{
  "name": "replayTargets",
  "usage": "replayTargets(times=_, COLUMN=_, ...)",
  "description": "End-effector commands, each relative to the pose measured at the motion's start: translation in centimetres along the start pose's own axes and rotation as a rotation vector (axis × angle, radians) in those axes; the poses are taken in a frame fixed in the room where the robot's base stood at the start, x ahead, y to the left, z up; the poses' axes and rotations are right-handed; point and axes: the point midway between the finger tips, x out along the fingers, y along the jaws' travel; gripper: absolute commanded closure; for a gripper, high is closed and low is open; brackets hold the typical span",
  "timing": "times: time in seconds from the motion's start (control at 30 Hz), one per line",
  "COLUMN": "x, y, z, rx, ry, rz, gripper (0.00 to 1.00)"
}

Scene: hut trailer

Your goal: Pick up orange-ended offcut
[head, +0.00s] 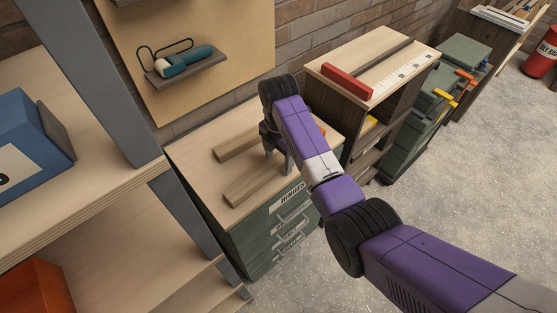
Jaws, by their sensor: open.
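My gripper (278,162) points down over the wooden top of the green drawer cabinet (190,150). Its jaws are open, with nothing seen between them. A small orange patch (323,130) shows just right of my arm, above the same top. It may be the orange end of an offcut; my arm hides the rest. Two plain wooden offcuts lie left of the gripper: one farther back (236,144) and one nearer the front (250,185). The right ends of both are close to the gripper; I cannot tell whether the fingers touch them.
A grey shelf post (95,80) and wooden shelves stand close on the left. A pegboard shelf (187,73) hangs behind. To the right is a taller cabinet with a red bar (346,82) on top. The floor (440,190) at right is clear.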

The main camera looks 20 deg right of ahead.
Motion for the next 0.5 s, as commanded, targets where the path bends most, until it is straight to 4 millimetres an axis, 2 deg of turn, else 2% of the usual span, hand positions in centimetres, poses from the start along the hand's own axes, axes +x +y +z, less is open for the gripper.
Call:
replayTargets(times=0.3, x=0.56, y=-0.01, z=0.00, rx=0.000, ry=0.000, rz=0.000, gripper=0.36)
replayTargets(times=0.5, x=0.54, y=-0.01, z=0.00, rx=0.000, ry=0.000, rz=0.000, gripper=0.75)
